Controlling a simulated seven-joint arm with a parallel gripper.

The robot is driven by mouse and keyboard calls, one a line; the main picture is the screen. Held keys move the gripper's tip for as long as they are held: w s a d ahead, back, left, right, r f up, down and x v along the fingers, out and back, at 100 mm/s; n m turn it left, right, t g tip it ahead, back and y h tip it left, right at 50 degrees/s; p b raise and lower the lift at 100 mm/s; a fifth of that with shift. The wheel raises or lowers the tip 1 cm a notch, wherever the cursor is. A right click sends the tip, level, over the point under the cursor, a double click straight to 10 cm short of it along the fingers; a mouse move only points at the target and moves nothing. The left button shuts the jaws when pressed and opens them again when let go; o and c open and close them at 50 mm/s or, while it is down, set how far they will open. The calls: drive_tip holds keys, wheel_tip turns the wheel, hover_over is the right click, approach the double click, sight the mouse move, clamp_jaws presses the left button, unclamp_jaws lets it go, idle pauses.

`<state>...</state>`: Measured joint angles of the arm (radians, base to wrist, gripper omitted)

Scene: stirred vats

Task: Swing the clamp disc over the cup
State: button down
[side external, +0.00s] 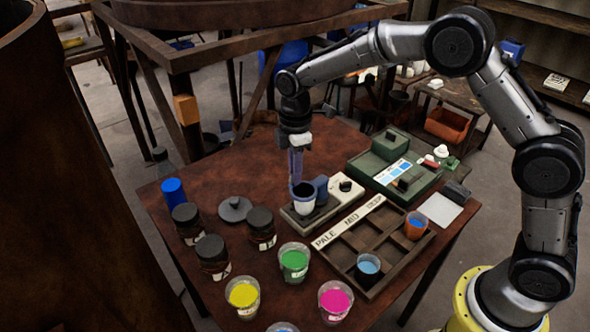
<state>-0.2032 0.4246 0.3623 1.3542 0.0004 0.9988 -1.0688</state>
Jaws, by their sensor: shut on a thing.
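The cup (304,202), white with a dark rim, stands upright on the left end of a pale mixer base (325,207). My gripper (296,178) points straight down at the cup, its bluish fingers reaching the left part of the rim. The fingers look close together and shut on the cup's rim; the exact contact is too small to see. A blue-grey upright part (321,188) stands just right of the cup, possibly the clamp. I cannot make out a separate clamp disc; no disc visibly lies across the cup.
A black round lid (235,209) and several dark jars stand left. Paint cups, yellow (243,296), green (294,261) and pink (335,299), stand in front. A compartment tray (372,245) holds two cups. A green machine (395,165) stands behind right. A blue cylinder (174,192) stands far left.

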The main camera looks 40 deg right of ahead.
drive_tip(key=shift+r, duration=0.1)
drive_tip(key=c, duration=0.9)
unclamp_jaws()
wheel_tip(320, 180, up, 14)
